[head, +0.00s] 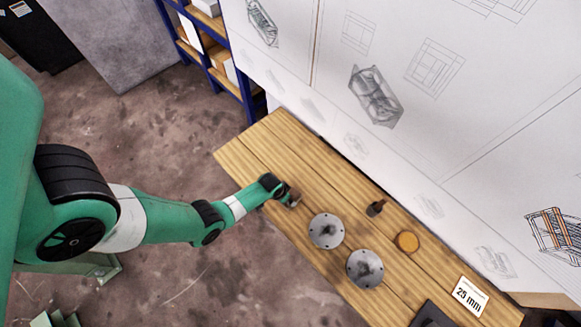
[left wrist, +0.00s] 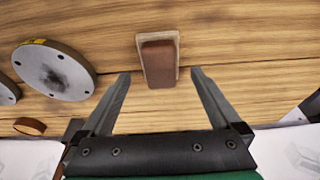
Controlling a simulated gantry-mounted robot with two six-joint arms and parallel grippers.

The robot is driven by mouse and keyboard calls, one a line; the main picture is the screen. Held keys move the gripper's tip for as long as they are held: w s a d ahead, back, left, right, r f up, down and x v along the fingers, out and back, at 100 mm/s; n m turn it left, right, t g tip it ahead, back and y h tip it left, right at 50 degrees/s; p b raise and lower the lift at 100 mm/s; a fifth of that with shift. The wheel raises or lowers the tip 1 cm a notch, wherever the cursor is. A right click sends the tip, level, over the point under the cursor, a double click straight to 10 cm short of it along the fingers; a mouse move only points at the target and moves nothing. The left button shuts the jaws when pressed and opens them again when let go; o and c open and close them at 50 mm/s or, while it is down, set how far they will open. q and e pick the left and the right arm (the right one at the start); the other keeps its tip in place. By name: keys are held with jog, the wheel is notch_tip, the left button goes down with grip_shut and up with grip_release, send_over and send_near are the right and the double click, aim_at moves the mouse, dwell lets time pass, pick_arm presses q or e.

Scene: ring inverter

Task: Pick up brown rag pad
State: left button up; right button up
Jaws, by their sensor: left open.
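The brown rag pad (left wrist: 158,62) is a small brown block on a paler tan base, lying on the wooden table. In the left wrist view it sits between and just beyond the fingertips of my left gripper (left wrist: 160,75). The gripper is open, with a gap on each side of the pad. In the head view my left gripper (head: 283,194) is low over the table's left part, and the pad (head: 294,200) shows only as a small brown patch at its tip, mostly hidden. My right gripper is in neither view.
Two grey metal discs (head: 326,231) (head: 365,268) lie right of the gripper on the table (head: 250,155). Beyond are a small dark object (head: 375,207), a round brown disc (head: 407,241) and a "25 mm" card (head: 469,296). A white drawing-covered wall (head: 440,110) borders the far side.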

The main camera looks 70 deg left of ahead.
pick_arm(q)
jog(key=b+x, duration=0.4)
jog(key=x, duration=0.1)
jog(key=shift+w+a, duration=0.15)
jog(key=shift+w, duration=0.3)
jog(key=shift+r, duration=0.1)
grip_shut()
jog(key=p+v, duration=0.4)
jog(key=v, duration=0.1)
jog(key=shift+w+r, duration=0.15)
jog(key=shift+w, duration=0.1)
jog(key=s+d+r+p, duration=0.7)
jog(key=s+d+r, duration=0.1)
jog(key=s+d, duration=0.1)
jog(key=shift+d, duration=0.35)
